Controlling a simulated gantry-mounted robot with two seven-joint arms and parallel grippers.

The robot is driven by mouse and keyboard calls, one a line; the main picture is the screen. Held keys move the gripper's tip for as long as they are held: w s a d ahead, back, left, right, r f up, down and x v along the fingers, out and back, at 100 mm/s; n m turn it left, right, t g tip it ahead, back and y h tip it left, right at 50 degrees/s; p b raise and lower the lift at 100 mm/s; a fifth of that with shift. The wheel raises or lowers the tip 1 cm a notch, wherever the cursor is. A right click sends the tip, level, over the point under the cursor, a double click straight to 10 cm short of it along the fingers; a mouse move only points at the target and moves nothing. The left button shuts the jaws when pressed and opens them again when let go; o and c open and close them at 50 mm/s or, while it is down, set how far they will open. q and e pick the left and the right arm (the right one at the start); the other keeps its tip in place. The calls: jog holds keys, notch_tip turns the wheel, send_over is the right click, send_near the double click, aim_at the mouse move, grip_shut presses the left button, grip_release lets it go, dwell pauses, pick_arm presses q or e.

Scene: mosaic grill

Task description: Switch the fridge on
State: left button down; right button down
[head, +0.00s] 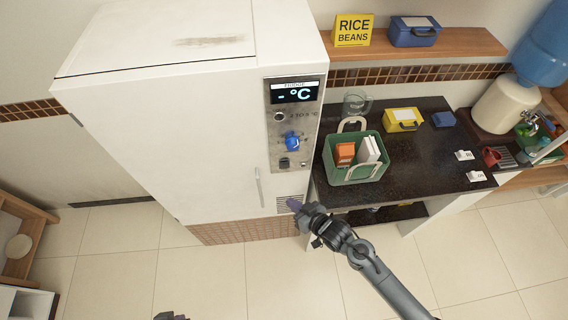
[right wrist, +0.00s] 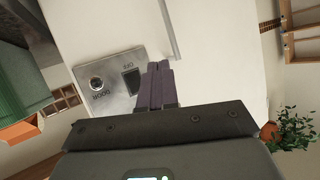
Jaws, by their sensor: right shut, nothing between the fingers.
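The white fridge (head: 165,125) has a metal control panel (head: 280,99) on its front at the right. The panel has a lit display (head: 295,92) reading "- °C", a blue knob (head: 292,141) and a dark switch (head: 284,163) near its bottom. In the right wrist view, the rocker switch (right wrist: 131,82) beside the word OFF is close to my right gripper (right wrist: 158,66). That gripper is shut and empty, and contact with the switch cannot be told. In the head view, my right gripper (head: 291,203) is below the panel. A dark tip of my left gripper (head: 170,316) shows at the bottom edge.
A round button (right wrist: 97,84) labelled DOOR is beside the switch. A dark counter (head: 425,165) right of the fridge carries a green basket (head: 356,179) and a yellow box (head: 402,119). A shelf (head: 460,44) hangs above. The tiled floor in front is clear.

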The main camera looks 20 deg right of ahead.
jog(key=shift+w+r, duration=0.6)
jog(key=shift+w, duration=0.05)
jog(key=shift+w, duration=0.1)
jog(key=b, duration=0.4)
send_near(285, 165)
jog(key=w+a+f, duration=0.4)
jog(key=shift+s+d+r, duration=0.15)
jog(key=shift+r, duration=0.1)
dwell(0.5)
